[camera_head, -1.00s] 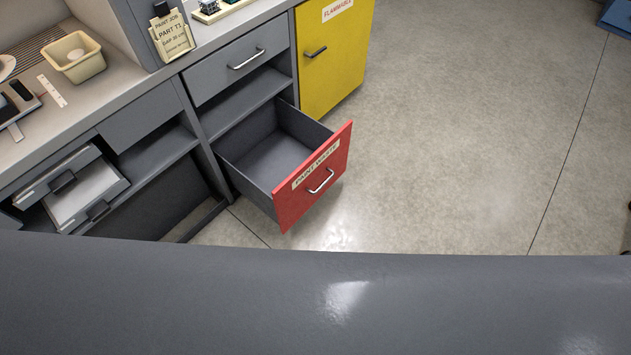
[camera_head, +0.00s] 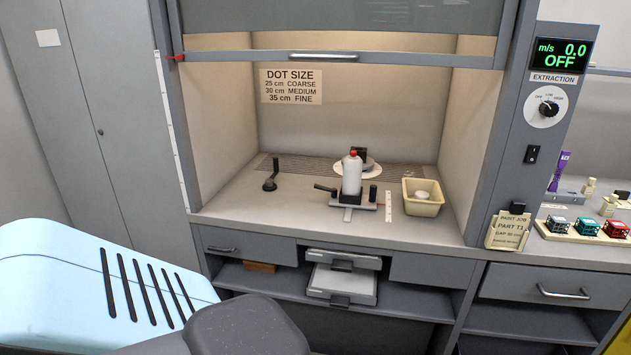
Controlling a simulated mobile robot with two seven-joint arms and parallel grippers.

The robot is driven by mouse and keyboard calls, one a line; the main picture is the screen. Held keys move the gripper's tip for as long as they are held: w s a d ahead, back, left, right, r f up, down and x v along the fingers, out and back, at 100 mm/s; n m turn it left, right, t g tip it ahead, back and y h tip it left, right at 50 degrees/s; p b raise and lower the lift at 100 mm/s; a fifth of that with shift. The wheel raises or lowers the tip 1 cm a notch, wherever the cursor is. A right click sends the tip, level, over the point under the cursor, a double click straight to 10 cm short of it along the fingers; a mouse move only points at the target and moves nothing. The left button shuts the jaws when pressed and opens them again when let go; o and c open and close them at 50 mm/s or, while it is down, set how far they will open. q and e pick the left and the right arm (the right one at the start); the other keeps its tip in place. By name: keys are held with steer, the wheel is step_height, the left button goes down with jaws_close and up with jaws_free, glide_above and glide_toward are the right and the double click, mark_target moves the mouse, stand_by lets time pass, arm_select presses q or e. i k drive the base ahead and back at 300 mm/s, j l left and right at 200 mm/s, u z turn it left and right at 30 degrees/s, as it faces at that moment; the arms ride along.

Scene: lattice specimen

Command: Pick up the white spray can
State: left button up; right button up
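The white spray can (camera_head: 352,176) with a red top stands upright inside the fume hood, on or in a dark holder (camera_head: 348,201) on the work surface. A round pale disc with a dark block (camera_head: 368,165) is just behind it, partly hidden by the can. Neither of my grippers shows. A light blue and dark grey part of my own arm fills the lower left, well short of the can.
The raised sash (camera_head: 323,56) leaves the hood front open. A cream tub (camera_head: 422,197) stands right of the can, and a dark crank-like post (camera_head: 271,173) left of it. Drawers and a shelf lie below the counter.

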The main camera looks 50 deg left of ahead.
mark_target(352, 168)
steer(key=u, duration=1.45)
steer(key=i+z, duration=0.1)
